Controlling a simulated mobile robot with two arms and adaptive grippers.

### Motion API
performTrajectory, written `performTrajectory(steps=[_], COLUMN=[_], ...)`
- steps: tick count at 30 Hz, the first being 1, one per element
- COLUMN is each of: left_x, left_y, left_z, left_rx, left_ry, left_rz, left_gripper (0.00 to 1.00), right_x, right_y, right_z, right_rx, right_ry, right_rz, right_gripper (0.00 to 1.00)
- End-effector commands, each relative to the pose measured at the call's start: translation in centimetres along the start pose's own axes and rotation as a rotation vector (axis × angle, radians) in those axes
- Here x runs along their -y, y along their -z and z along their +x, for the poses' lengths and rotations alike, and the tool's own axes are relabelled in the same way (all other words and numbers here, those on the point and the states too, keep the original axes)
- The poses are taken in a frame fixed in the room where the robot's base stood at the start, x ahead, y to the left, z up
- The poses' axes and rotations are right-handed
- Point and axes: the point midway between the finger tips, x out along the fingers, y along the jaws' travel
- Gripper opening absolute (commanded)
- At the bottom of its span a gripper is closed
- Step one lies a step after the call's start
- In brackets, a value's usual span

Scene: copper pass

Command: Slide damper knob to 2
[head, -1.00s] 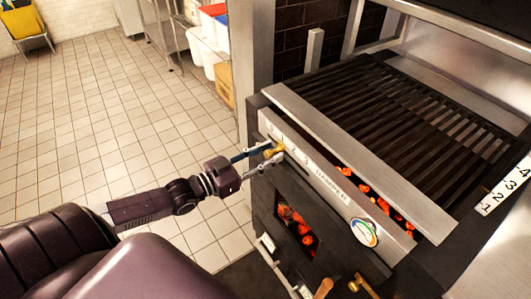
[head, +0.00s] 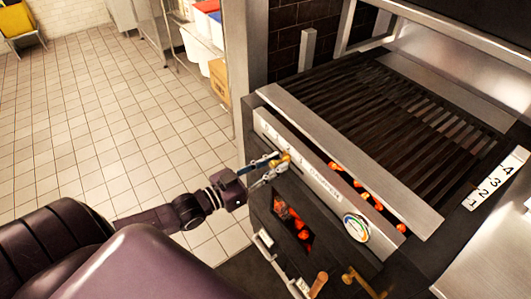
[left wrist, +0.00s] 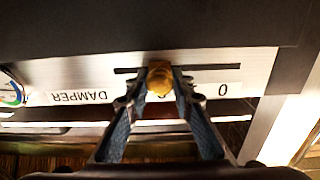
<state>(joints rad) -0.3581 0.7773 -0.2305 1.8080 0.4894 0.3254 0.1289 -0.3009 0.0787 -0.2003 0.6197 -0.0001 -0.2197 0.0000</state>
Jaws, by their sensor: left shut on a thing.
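The brass damper knob (head: 282,161) sits in a slot on the grill's pale front panel (head: 316,190). My left gripper (head: 273,166) is shut on the knob, with one finger on each side. In the left wrist view the knob (left wrist: 160,78) is between the fingertips (left wrist: 159,92). There the panel is upside down, with the "0" mark (left wrist: 222,90) to the right of the knob and the word DAMPER (left wrist: 78,97) to the left. A mark right at the knob is mostly hidden, so I cannot read it. My right gripper is not in view.
A round coloured gauge (head: 356,228) is on the panel's right part. Below are an opening with glowing coals (head: 292,222), a wooden-ended handle (head: 318,284) and a brass handle (head: 360,281). The grill grate (head: 385,110) lies above. Tiled floor (head: 110,130) is clear at left.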

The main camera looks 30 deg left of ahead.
Motion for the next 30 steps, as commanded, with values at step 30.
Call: performTrajectory(steps=[30], left_x=[0.0], left_y=[-0.2], left_z=[-3.0], left_rx=[0.004], left_ry=[0.000], left_rz=[0.001], left_gripper=[0.38], right_x=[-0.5], right_y=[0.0], right_z=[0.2], right_rx=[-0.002], right_ry=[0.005], right_rz=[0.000], right_gripper=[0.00])
